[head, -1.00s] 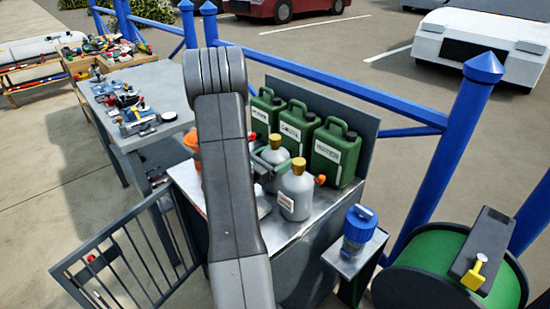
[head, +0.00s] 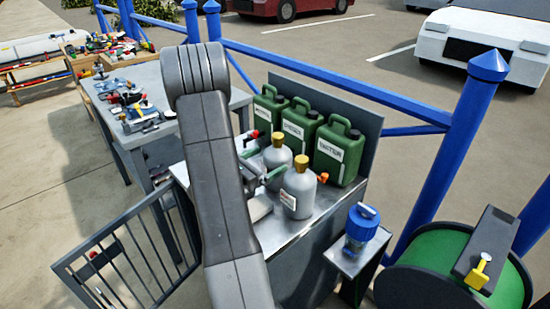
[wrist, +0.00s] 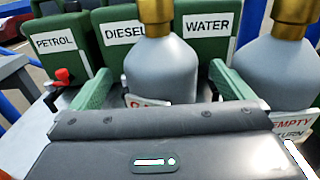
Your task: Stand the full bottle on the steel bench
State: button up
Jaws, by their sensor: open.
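Two grey bottles with gold caps stand upright on a steel-topped cabinet (head: 322,203). The rear bottle (head: 280,158) also shows in the middle of the wrist view (wrist: 163,70); its low label is mostly hidden, with only a red letter showing. The other bottle (head: 298,192), nearer the head camera, stands at the right of the wrist view (wrist: 272,75) and is labelled EMPTY RETURN. My gripper (head: 264,163) is open, its green fingers on either side of the rear bottle in the wrist view (wrist: 163,88). I cannot tell whether they touch it.
Green cans labelled PETROL (wrist: 57,45), DIESEL (wrist: 112,30) and WATER (wrist: 205,25) stand behind the bottles. A grey table (head: 150,75) with tools is at left. A blue device (head: 361,224) on a small stand and a green hose reel (head: 440,275) are at right. A metal gate (head: 120,255) is in front.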

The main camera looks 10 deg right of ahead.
jog(key=v, duration=0.7)
